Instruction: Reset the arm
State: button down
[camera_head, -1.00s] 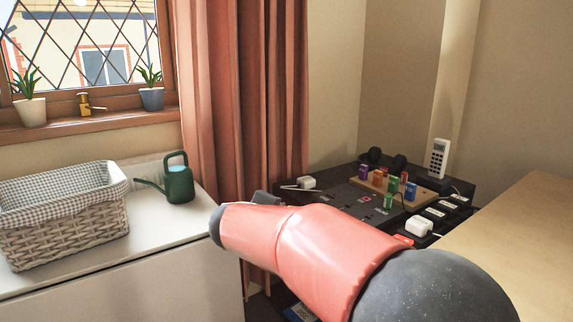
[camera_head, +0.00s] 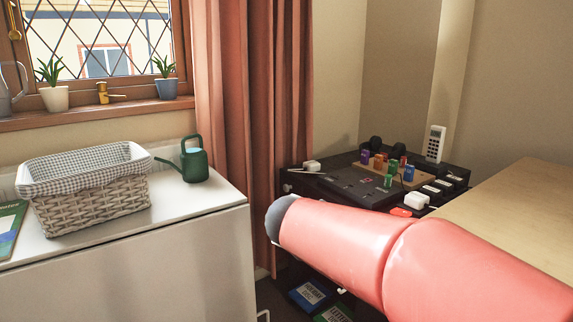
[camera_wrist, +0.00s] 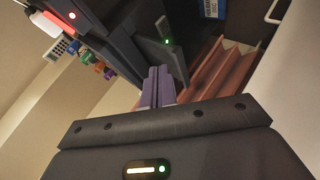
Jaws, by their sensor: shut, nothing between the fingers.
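My arm, with pink-red links, reaches across the lower right of the head view. My gripper (camera_wrist: 157,86) shows in the wrist view, its two grey-purple fingers pressed together with nothing between them. In the head view the gripper itself is hidden behind or beyond my arm. In the wrist view it hangs in free space, with the dark desk unit beyond it and the orange-red curtain (camera_wrist: 215,78) to its right.
A dark desk (camera_head: 322,184) holds colored blocks on a wooden board (camera_head: 378,171), white plugs and a phone (camera_head: 435,144). A white cabinet (camera_head: 200,225) carries a wicker basket (camera_head: 95,205) and a green watering can (camera_head: 194,163). A wooden tabletop (camera_head: 515,205) is at right.

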jog(key=s+d+f+m+g+b, duration=0.1)
jog(key=s+d+f, duration=0.2)
jog(key=s, duration=0.2)
jog(key=s+d+f+m+g+y+b, duration=0.1)
jog(key=s+d+f+m+b, duration=0.15)
jog(key=s, duration=0.25)
jog(key=s+d+f+m+g+b, duration=0.1)
jog(key=s+d+f, duration=0.15)
jog(key=s, duration=0.25)
jog(key=s+f+m+g+y+b, duration=0.1)
jog(key=s+f+m+y+b, duration=0.2)
jog(key=s+f, duration=0.6)
notch_tip(320, 180, up, 16)
jog(key=s+p, duration=0.1)
jog(key=p, duration=1.3)
jog(key=shift+s, duration=0.4)
